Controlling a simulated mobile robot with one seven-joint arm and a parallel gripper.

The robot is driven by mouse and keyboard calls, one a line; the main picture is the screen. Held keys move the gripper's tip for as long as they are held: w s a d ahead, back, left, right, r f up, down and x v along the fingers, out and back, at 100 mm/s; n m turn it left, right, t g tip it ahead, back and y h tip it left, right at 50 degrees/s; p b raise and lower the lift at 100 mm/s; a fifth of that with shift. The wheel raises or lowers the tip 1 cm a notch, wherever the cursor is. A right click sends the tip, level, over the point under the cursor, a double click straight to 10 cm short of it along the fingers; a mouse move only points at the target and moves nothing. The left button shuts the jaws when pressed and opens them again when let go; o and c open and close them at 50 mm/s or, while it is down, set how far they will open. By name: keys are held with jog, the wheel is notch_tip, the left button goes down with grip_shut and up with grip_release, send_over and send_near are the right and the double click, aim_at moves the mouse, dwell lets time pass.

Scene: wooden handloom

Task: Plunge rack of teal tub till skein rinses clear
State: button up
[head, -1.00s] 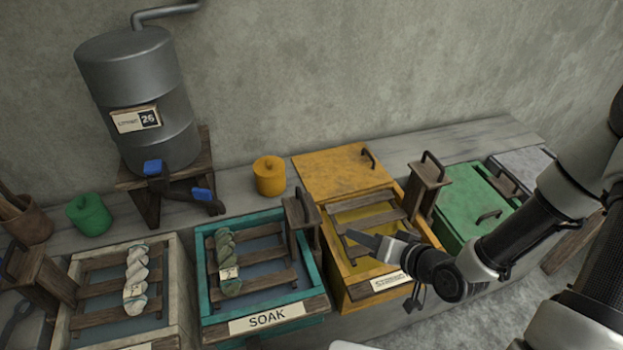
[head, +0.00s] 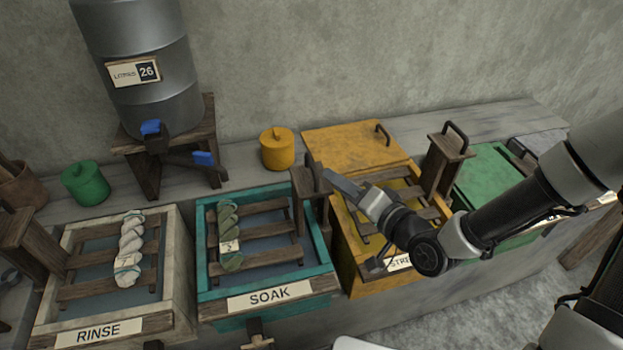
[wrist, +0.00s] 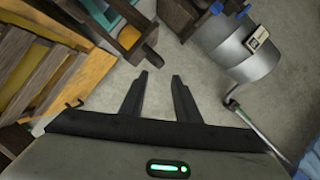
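The teal tub (head: 204,245) is labelled SOAK and holds bluish water. Its wooden rack (head: 270,232) of slats spans the tub, with an upright post and dark handle (head: 311,178) at the right side. A grey-green twisted skein (head: 229,222) with a pale tag lies across the left part of the rack. My gripper (head: 334,178) is just right of the handle in the head view; I cannot tell the gap between them. In the wrist view my gripper (wrist: 160,79) is open, with nothing between its fingers.
A yellow tub (head: 375,285) with a slatted rack lies beneath my arm. A pale RINSE tub (head: 178,260) with a whitish skein (head: 131,248) stands left. A grey water tank (head: 150,95) reading 26 litres is behind, beside a yellow pot (head: 277,150). A green tub (head: 490,190) stands right.

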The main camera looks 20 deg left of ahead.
aim_at(312, 163)
jog(key=b+x, duration=0.8)
jog(key=x, duration=0.1)
jog(key=shift+w+a+f, duration=0.15)
jog(key=shift+f, duration=0.1)
jog(key=shift+w+a+b, duration=0.35)
jog(key=shift+w+a, duration=0.1)
jog(key=shift+a, duration=0.1)
jog(key=shift+c, duration=0.4)
grip_shut()
